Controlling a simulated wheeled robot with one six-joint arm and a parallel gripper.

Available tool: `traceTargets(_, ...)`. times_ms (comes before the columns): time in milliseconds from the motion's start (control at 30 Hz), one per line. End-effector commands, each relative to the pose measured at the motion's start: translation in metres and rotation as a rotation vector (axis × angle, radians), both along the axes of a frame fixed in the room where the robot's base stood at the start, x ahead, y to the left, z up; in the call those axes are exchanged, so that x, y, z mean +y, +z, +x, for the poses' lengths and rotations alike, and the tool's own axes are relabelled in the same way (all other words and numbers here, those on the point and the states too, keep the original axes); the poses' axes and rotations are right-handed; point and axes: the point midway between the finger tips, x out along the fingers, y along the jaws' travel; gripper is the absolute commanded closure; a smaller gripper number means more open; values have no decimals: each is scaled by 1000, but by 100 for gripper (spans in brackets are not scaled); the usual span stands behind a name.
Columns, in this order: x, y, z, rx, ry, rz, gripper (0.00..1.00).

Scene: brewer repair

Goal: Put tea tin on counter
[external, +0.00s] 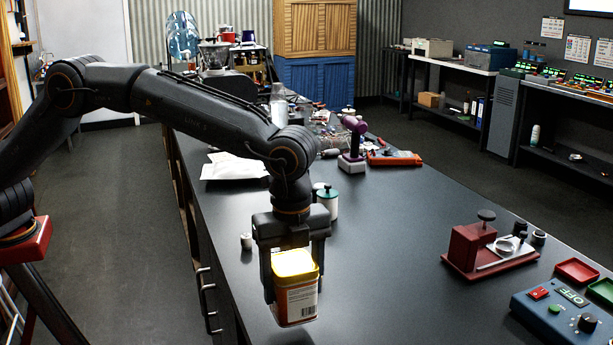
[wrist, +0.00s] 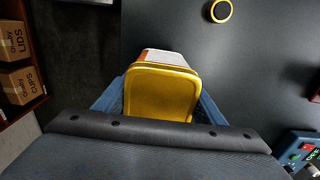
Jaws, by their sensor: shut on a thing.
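The tea tin (external: 296,298) has a yellow lid and an orange and white label with a barcode. My gripper (external: 293,280) points down and is shut on the tin, with one finger on each side. The tin is upright at the near left edge of the dark counter (external: 400,240). I cannot tell whether its base touches the counter. In the wrist view the tin's yellow lid (wrist: 160,95) sits between the two fingers, with the counter to its right and the floor to its left.
A red fixture (external: 480,247), a blue control box (external: 562,314) and small red and green trays stand at the right of the counter. A white canister with a green lid (external: 328,203) stands behind my gripper. The counter's middle is clear. Cardboard boxes (wrist: 18,85) sit on a shelf at left.

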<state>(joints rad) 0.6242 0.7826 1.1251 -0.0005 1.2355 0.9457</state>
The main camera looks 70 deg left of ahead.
Motion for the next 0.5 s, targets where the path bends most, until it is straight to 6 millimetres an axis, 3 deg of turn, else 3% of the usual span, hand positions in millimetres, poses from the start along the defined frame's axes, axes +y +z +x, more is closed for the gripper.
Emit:
traceTargets(300, 1, -34, 0, 0, 0, 0, 65)
traceTargets(500, 0, -37, 1, -2, 0, -2, 65)
